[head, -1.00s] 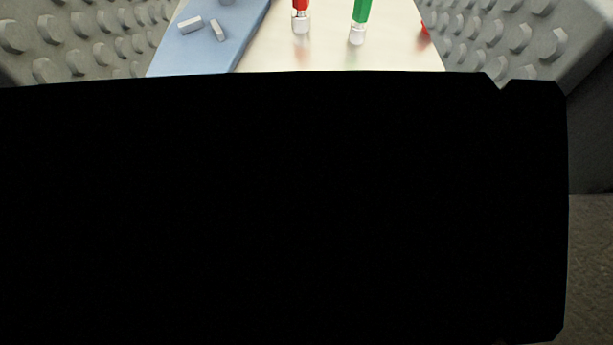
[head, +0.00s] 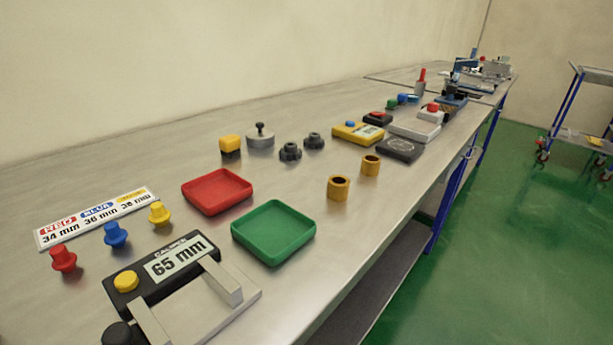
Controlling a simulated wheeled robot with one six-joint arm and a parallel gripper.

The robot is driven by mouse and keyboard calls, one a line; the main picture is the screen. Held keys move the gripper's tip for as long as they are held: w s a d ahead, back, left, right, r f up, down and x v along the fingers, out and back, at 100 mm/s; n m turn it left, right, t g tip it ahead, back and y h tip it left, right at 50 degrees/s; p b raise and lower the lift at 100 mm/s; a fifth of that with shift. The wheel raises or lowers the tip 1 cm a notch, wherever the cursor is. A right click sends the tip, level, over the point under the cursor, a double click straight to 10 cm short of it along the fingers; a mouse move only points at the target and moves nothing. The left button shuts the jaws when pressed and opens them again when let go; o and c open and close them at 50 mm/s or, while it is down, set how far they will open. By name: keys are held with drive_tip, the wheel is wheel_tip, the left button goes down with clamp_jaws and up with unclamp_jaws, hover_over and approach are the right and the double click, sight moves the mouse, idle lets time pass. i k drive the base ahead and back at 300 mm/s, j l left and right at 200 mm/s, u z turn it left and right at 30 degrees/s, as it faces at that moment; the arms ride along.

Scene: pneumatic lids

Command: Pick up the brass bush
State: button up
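Two brass bushes stand upright on the metal bench, right of the green tray and near the front edge. The nearer brass bush (head: 338,188) is a short hollow ring with a dark bore. The farther brass bush (head: 370,166) looks alike and stands a little behind and to the right, apart from the first. I cannot tell from the picture which one the task names. My gripper is not in view, and nothing touches either bush.
On the bench (head: 330,260) are a red tray (head: 215,212), a green tray (head: 258,258), a gauge reading 65 mm (head: 175,262) and coloured plugs (head: 116,236). Black knobs (head: 290,152) and a yellow meter (head: 357,132) stand behind the bushes. Bare bench surrounds the bushes.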

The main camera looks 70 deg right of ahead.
sight(338, 186)
drive_tip(key=z, duration=1.75)
